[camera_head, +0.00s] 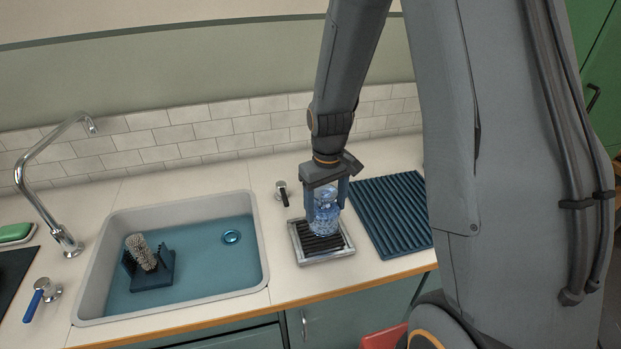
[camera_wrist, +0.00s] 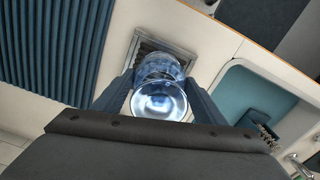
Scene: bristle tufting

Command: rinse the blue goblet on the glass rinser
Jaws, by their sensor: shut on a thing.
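My gripper (camera_head: 325,196) points down over the glass rinser (camera_head: 323,256), a square metal tray with a dark slatted grate set on the counter. It is shut on the blue goblet (camera_head: 325,222), a clear blue glass. In the wrist view the goblet (camera_wrist: 159,95) sits between my two fingers, with a round end facing the camera and the rinser (camera_wrist: 165,50) beyond it. In the head view the goblet's lower end is over the grate. I cannot tell whether it touches the grate.
A blue ribbed drying mat (camera_head: 391,213) lies right of the rinser. The sink (camera_head: 205,262) on the left holds a brush on a blue base (camera_head: 148,264). A small tap-like knob (camera_head: 282,191) stands behind the rinser. A chrome faucet (camera_head: 50,190) rises at far left.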

